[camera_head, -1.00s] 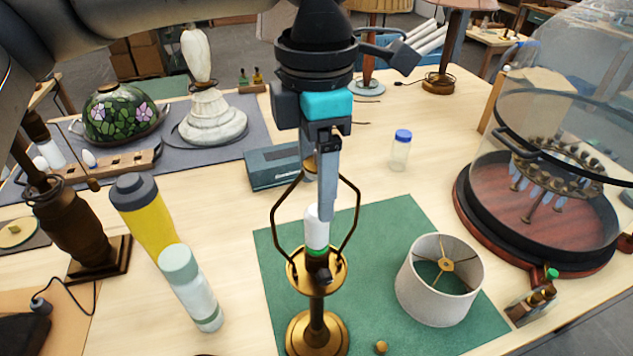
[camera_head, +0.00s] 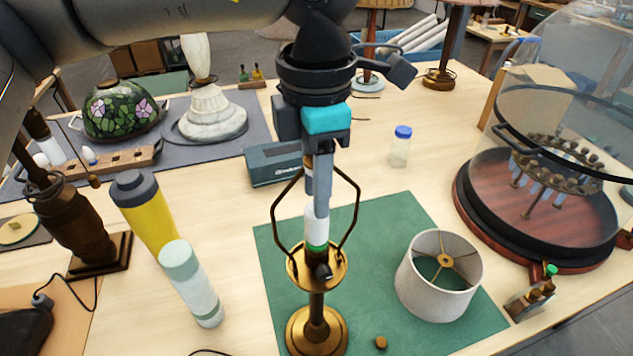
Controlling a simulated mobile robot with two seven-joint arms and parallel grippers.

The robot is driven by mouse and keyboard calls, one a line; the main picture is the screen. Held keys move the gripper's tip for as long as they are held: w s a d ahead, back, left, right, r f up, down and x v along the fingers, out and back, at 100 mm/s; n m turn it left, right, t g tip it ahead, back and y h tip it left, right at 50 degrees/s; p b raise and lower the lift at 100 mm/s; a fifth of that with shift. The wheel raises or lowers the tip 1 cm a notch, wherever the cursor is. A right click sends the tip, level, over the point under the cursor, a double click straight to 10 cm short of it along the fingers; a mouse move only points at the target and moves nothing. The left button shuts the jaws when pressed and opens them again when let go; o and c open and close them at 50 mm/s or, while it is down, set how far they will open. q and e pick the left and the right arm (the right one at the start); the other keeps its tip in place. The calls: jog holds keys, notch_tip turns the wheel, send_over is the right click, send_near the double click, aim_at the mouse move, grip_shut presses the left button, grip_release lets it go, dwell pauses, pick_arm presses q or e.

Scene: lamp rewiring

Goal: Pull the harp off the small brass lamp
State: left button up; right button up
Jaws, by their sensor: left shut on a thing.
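The small brass lamp (camera_head: 317,312) stands upright on a green mat (camera_head: 405,212). Its harp (camera_head: 355,205) is a dark wire loop around the white socket sleeve (camera_head: 313,228), and its lower ends are still at the brass cup. My left gripper (camera_head: 317,205) points straight down over the lamp. Its fingers are shut on the harp's top, which they partly hide. The cream drum shade (camera_head: 440,278) sits on the mat to the right of the lamp. A small brass knob (camera_head: 381,342) lies on the mat in front. My right gripper is not in view.
A yellow bottle (camera_head: 147,215) and a pale bottle (camera_head: 192,285) are left of the mat. A dark box (camera_head: 273,167) and a blue-capped jar (camera_head: 400,148) stand behind it. A glass dome on a wooden base (camera_head: 540,225) is at right.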

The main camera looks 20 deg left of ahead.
pick_arm(q)
grip_shut()
jog(key=shift+r, duration=0.15)
